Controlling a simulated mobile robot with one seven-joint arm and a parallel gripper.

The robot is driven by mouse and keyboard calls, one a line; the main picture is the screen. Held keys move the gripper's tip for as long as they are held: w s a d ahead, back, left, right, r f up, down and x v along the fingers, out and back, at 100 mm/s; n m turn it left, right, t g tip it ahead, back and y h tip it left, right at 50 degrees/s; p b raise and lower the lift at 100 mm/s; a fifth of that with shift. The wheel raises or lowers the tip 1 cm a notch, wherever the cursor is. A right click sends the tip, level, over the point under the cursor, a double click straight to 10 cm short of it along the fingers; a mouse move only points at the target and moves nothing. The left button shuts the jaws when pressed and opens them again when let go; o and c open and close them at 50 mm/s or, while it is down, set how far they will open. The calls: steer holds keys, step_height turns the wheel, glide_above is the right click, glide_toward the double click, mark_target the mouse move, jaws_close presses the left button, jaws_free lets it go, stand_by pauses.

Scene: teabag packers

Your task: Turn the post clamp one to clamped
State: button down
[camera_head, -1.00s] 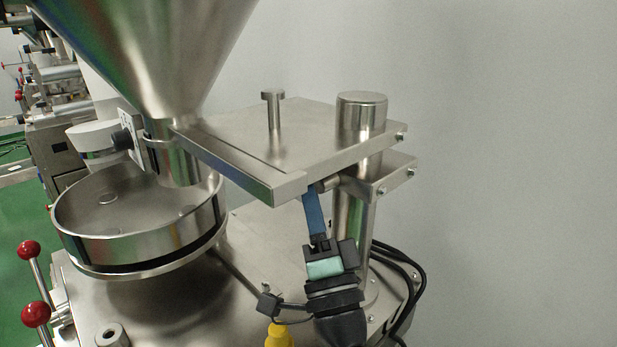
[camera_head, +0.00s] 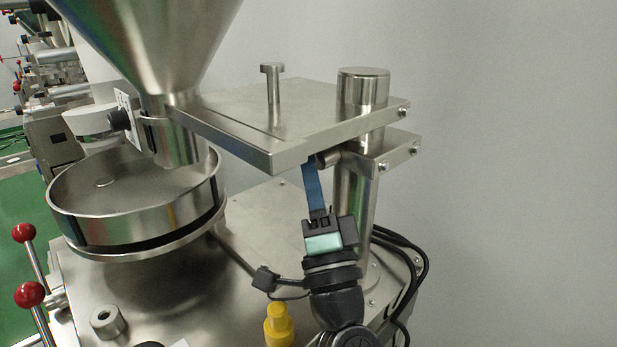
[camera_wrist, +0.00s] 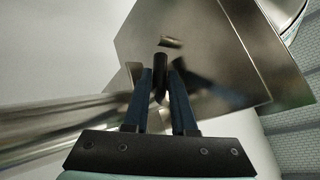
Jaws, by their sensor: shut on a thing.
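The post clamp (camera_head: 385,158) is a steel block around the upright steel post (camera_head: 354,210), below the flat plate. A short round clamp handle (camera_head: 328,158) sticks out of its left side, under the plate. My gripper (camera_head: 311,162) reaches up from below with blue fingers, and its tips are partly hidden by the plate edge. In the wrist view, my gripper (camera_wrist: 161,74) has its fingers closed on either side of a dark, rod-like handle (camera_wrist: 160,68). The far end of the handle is in shadow.
The steel plate (camera_head: 300,115) sits just above my fingers, with a T-shaped knob (camera_head: 272,82) on top. A hopper (camera_head: 150,40) and round pan (camera_head: 130,215) stand left. Black cables (camera_head: 415,265) run behind the post.

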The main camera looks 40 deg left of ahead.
steer(key=m+t+b, duration=0.1)
steer(key=b, duration=0.2)
steer(key=shift+f, duration=0.15)
steer(key=shift+r+t, duration=0.25)
steer(key=shift+t, duration=0.05)
steer(key=c, duration=1)
jaws_free()
steer(key=s+d+b, duration=0.1)
steer(key=s+d, duration=0.6)
steer(key=d, duration=0.3)
steer(key=shift+s+d+f+b, duration=0.25)
steer(key=shift+s+f+b, duration=0.1)
steer(key=shift+f, duration=0.1)
